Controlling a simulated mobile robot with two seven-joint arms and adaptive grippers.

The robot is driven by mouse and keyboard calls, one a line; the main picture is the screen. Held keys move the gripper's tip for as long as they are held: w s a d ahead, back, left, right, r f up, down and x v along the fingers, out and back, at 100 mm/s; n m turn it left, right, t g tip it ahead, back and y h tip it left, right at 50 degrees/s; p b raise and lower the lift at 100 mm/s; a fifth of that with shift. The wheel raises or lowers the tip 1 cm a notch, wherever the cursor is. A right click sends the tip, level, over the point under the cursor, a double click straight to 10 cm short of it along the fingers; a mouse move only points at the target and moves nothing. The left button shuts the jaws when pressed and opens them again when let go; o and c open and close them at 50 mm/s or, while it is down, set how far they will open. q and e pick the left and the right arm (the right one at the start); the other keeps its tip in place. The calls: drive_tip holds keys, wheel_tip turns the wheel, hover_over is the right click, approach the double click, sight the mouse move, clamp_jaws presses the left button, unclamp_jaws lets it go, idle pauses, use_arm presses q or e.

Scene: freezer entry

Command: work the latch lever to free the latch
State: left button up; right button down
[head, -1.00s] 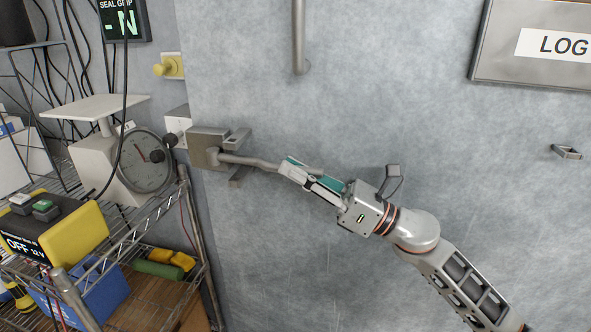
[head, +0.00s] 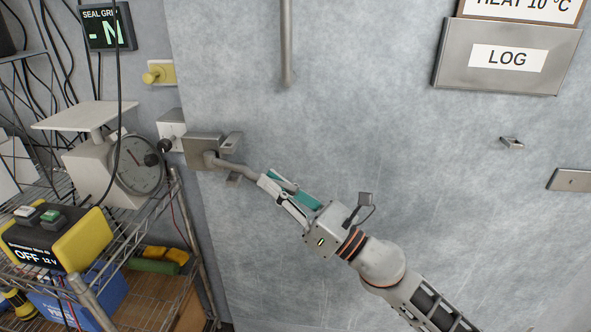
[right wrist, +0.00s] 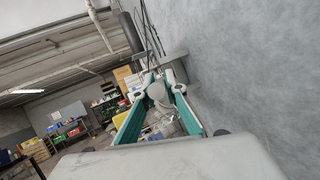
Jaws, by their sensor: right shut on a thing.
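The grey latch lever (head: 236,168) runs right and downward from the latch body (head: 200,150) at the left edge of the large grey door. My right gripper (head: 266,179) comes in from the lower right and is shut on the lever's free end. In the right wrist view, the lever's end (right wrist: 157,92) sits between the two teal-lined fingers, with the latch metal beyond it. The exact contact is partly hidden by the fingers. My left gripper is in no view.
A wire shelf (head: 120,250) with a dial scale (head: 138,165) and a yellow-black box (head: 60,240) stands at left. A vertical bar (head: 287,40) and a LOG box (head: 507,57) are on the door (head: 400,150).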

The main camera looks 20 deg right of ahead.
drive_tip(key=shift+s+a, duration=0.15)
drive_tip(key=c, duration=2)
unclamp_jaws()
drive_tip(key=shift+c, duration=0.2)
drive_tip(key=v, duration=1.2)
drive_tip(key=shift+m, duration=0.3)
